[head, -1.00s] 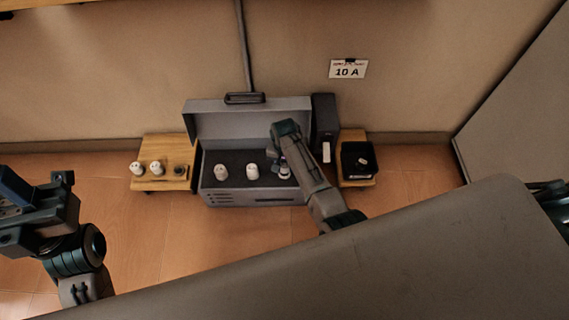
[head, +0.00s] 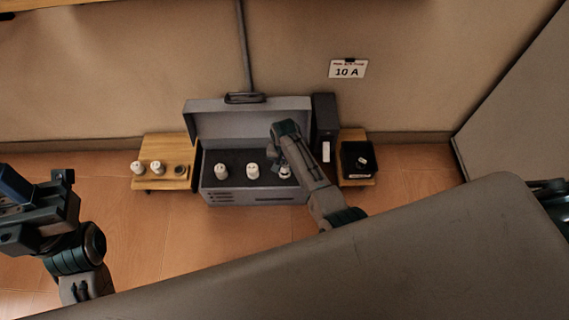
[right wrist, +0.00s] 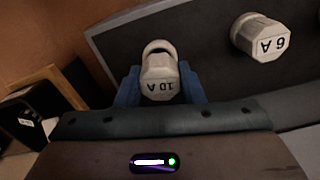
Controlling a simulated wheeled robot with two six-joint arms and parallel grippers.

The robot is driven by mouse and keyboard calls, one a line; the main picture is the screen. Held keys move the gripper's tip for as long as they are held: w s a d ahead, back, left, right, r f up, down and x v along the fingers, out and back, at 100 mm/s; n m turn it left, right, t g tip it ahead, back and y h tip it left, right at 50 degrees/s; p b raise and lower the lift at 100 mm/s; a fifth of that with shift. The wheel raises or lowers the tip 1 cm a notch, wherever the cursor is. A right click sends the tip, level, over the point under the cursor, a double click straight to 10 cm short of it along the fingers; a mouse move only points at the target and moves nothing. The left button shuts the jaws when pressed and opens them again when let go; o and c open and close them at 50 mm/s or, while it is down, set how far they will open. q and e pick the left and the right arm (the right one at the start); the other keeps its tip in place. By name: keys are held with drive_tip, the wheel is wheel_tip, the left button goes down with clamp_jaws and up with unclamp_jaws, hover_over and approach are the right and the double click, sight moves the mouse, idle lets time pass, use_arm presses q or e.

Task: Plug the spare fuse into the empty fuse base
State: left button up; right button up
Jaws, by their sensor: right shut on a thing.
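The fuse (right wrist: 161,82), a white faceted cap marked 10 A, is between the blue fingers of my right gripper (right wrist: 160,86), which is shut on it. A pale ring with a dark opening (right wrist: 159,47) shows just behind the cap; I cannot tell whether the fuse is seated in it. In the head view my right gripper (head: 285,164) is at the right end of the open grey fuse box (head: 222,196), over a pale round part (head: 285,172). My left gripper (head: 40,195) is at the far left, away from the box; its jaw state is unclear.
Two white fuses (head: 222,171) (head: 252,170) stand in the box; one cap (right wrist: 262,38) reads 6 A. A left wooden stand (head: 150,150) holds small white pieces. A black tray (head: 346,172) is on the right stand. A 10 A sign (head: 348,69) hangs on the wall.

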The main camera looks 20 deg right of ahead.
drive_tip(key=shift+f, duration=0.9)
idle(1.5)
drive_tip(key=o, duration=1.5)
